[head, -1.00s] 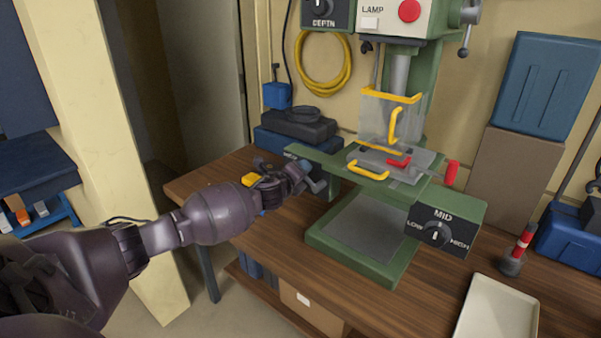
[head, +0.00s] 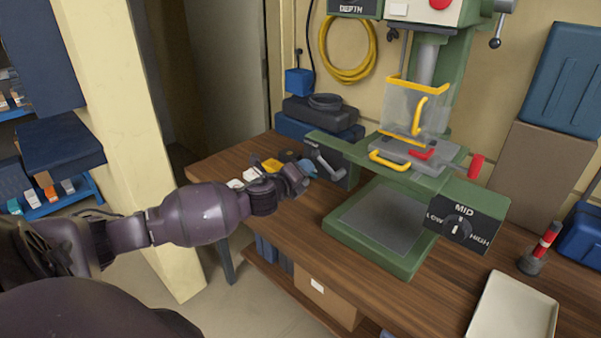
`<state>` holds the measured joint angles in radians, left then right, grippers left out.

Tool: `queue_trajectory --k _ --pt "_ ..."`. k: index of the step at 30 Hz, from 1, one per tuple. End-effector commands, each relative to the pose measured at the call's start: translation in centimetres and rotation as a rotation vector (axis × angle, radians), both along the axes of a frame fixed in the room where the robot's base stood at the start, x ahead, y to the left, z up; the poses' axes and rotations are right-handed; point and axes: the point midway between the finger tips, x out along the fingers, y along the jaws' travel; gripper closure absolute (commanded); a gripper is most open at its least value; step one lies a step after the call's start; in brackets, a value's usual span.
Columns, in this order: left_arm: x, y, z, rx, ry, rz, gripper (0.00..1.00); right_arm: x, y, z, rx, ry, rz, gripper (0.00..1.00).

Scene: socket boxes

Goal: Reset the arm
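My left arm comes in from the left, and its gripper (head: 309,170) is over the wooden bench, just left of the green drill press (head: 378,257). The gripper's fingertips are small and overlap the grey lever (head: 326,167) at the end of the press's table, so I cannot tell whether they are open or touch it. The press has a clear guard (head: 416,106) with yellow edges, a red-handled clamp (head: 421,154) and a black MID dial (head: 458,228). My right gripper is not in view.
Black and blue cases (head: 318,112) stand behind the gripper. An empty pale tray (head: 513,308) and a red-and-white striped post (head: 546,240) are at the right of the bench (head: 424,302). A cream pillar (head: 128,130) stands left, beyond my arm.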

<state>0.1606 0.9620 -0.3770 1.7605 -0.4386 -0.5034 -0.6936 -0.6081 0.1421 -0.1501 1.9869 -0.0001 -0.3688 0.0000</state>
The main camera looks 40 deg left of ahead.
Motion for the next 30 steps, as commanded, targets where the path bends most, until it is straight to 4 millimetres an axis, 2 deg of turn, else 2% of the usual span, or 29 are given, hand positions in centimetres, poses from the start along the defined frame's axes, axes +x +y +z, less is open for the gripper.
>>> queue_trajectory --k 12,22,26,30 --pt "-0.6 0.0 0.1 0.001 0.0 0.0 0.61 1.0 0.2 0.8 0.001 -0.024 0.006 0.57" --pt "-0.5 0.0 0.1 -0.008 -0.001 0.001 0.61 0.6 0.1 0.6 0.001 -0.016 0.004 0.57" --pt "-0.5 -0.2 0.0 -0.073 -0.004 0.003 0.61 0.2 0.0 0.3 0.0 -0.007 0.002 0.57" --pt "-0.6 -1.0 0.3 -0.238 -0.005 -0.007 0.61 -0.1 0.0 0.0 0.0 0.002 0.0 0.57"
